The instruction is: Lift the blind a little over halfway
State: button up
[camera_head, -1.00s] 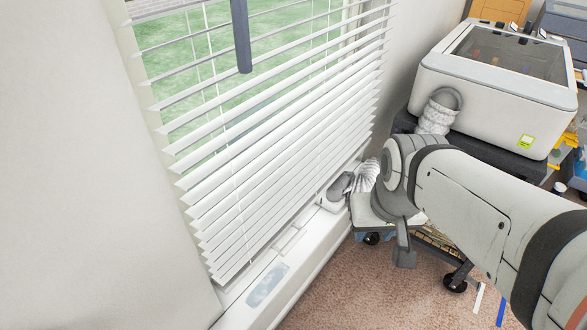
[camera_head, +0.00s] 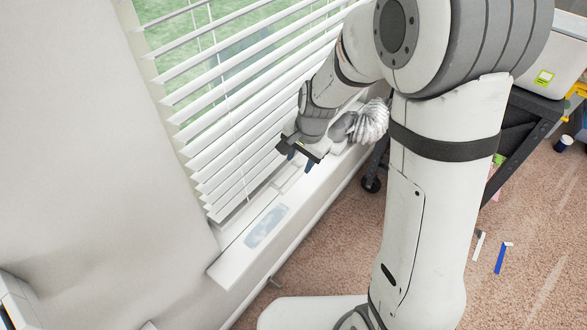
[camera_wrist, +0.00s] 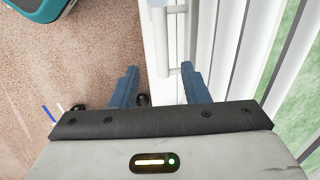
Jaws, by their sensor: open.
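The white slatted blind (camera_head: 232,125) hangs down in front of the window, its slats stacked closely toward the bottom, just above the sill. A thin white bar, like a handle (camera_head: 287,181), shows at its lower front edge. My gripper (camera_head: 298,161) is open and empty, with its blue fingers pointing down near the blind's lower right part. In the wrist view the open fingers (camera_wrist: 158,72) have the white bar (camera_wrist: 162,38) ahead between them, and blind slats (camera_wrist: 232,50) to the right. I cannot tell if the fingers touch anything.
The white windowsill (camera_head: 240,262) carries a pale blue patch (camera_head: 266,226). A grey object with a white ribbed hose (camera_head: 371,122) stands on the sill close to my gripper. A dark wheeled stand (camera_head: 520,135) is at the right. The carpet (camera_head: 535,225) there is mostly open.

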aim_at(294, 178)
jog(key=f, duration=0.2)
jog(key=a+f, duration=0.1)
jog(key=f, duration=0.2)
jog(key=w+f+b, duration=0.1)
jog(key=f, duration=0.2)
jog(key=shift+w+a+f, duration=0.1)
jog(key=shift+a+f, duration=0.05)
jog(key=shift+a, duration=0.1)
jog(key=shift+c, duration=0.4)
grip_shut()
